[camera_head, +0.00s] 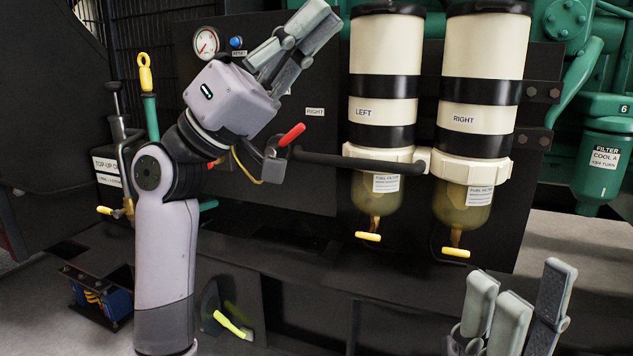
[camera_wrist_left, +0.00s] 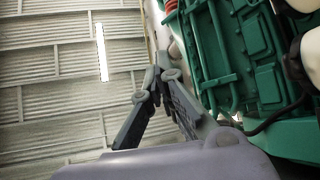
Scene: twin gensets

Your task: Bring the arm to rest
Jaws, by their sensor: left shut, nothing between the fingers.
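My left arm rises from the bottom left in the head view, with its grey left gripper (camera_head: 318,18) pointing up and to the right. Its fingers are together and hold nothing. The gripper is in front of the dark panel, left of the LEFT filter. In the left wrist view the fingertips (camera_wrist_left: 156,76) meet, with a slatted wall and green machinery behind them. My right gripper (camera_head: 520,300) shows at the bottom right of the head view, fingers pointing up, below the filters. Its lower part is cut off and its opening is unclear.
The LEFT filter (camera_head: 381,60) and RIGHT filter (camera_head: 481,60) hang on the panel. A red-handled lever (camera_head: 291,135) is close to my left wrist. A gauge (camera_head: 206,42) and blue button (camera_head: 236,43) are behind the arm. Green machinery (camera_head: 605,165) stands right.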

